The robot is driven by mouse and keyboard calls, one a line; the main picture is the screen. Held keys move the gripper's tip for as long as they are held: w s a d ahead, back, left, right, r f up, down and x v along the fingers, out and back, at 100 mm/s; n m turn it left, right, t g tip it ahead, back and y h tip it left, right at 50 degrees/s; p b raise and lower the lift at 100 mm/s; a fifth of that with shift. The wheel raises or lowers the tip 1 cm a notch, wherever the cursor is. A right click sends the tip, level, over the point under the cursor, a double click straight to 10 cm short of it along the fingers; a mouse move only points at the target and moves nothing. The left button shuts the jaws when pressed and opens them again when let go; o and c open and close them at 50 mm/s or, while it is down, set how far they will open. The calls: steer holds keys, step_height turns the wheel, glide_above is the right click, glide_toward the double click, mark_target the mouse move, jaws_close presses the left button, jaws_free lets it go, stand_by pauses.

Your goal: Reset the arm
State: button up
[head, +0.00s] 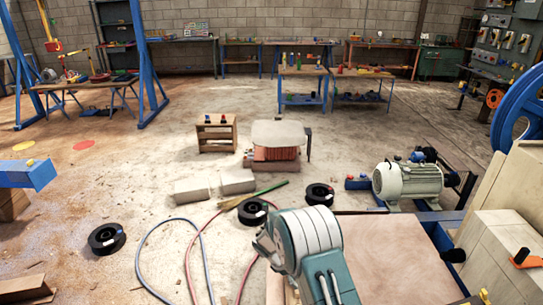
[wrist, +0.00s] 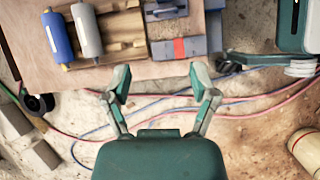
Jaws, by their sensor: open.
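My arm, white and teal, rises from the bottom middle of the head view; its jaws are mostly hidden there behind its own links. In the wrist view my gripper (wrist: 160,88) is open, with its two teal-and-grey fingers spread apart and nothing between them. Beyond the fingertips lies the edge of a brown board (wrist: 170,68) with items on it. A blue cylinder (wrist: 57,37) and a grey cylinder (wrist: 87,30) lie on a wooden rack there, apart from the fingers.
A brown flat surface (head: 385,255) lies right of my arm, beside a grey-green motor (head: 408,181). Black spools (head: 107,238) and red and blue hoses (head: 190,250) lie on the floor. A small wooden stand (head: 216,133) stands farther back. Open floor lies at the left middle.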

steer(key=s+d+r+m+t+y, duration=0.1)
steer(key=s+d+r+m, duration=0.15)
steer(key=r, duration=0.65)
steer(key=s+d+r+m+y, duration=0.1)
steer(key=s+r+m, duration=0.25)
steer(key=r, duration=0.55)
steer(key=s+d+r+m+t+y, duration=0.15)
steer(key=s+r, duration=0.25)
steer(key=r, duration=0.6)
steer(key=s+d+r+m+t+y, duration=0.1)
steer(key=s+r+m, duration=0.3)
steer(key=s, duration=0.6)
steer(key=s+d+r+m+t+y, duration=0.1)
steer(key=s+r+m, duration=0.4)
steer(key=s, duration=0.6)
steer(key=shift+s+d+t, duration=0.2)
steer(key=shift+t, duration=0.25)
steer(key=shift+d, duration=0.1)
